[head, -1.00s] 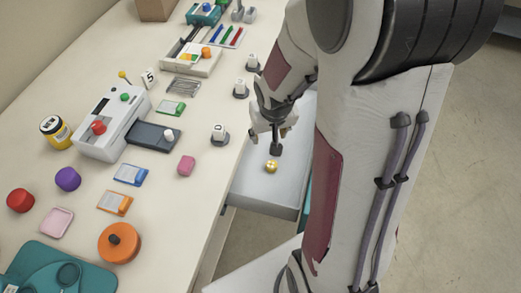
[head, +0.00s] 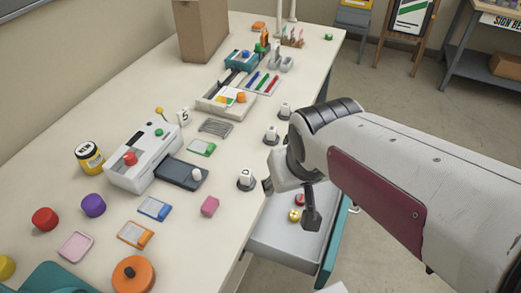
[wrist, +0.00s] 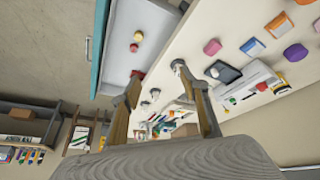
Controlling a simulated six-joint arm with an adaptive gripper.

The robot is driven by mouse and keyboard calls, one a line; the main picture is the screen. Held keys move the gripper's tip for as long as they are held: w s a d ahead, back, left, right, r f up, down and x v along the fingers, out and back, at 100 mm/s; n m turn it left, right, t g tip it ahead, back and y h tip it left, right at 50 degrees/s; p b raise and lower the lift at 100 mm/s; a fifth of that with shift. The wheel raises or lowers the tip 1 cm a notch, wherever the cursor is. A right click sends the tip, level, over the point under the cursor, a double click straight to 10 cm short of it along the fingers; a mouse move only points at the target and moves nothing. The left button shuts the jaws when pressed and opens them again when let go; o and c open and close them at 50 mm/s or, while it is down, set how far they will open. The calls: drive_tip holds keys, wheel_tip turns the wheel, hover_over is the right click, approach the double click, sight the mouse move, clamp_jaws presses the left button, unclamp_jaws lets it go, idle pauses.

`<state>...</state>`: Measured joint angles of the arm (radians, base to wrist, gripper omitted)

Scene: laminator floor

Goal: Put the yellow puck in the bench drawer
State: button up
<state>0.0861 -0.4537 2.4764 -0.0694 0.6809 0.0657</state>
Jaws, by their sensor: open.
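A rounded yellow puck (head: 5,267) sits on the bench, partly cut off by the left edge of the head view. The bench drawer (head: 280,238) is pulled open at the bench's right side. In it lie a small yellow round piece (head: 295,215) and a small red one (head: 300,199); both also show in the wrist view, where the drawer (wrist: 118,55) is at the upper left. My gripper (head: 291,203) is open and appears empty, its fingers pointing down around the drawer area. In the wrist view the open fingers (wrist: 158,72) are spread wide.
Purple (head: 93,205) and red (head: 45,219) pucks, a pink block (head: 209,206) and an orange disc (head: 133,274) stand on the bench.

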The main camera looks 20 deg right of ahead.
drive_tip(key=s+a+r+n+y, duration=0.1)
drive_tip(key=s+a+r, duration=0.2)
drive_tip(key=s, duration=0.4)
drive_tip(key=shift+a+r+t, duration=0.3)
drive_tip(key=shift+a+r, duration=0.05)
drive_tip(key=shift+r, duration=0.1)
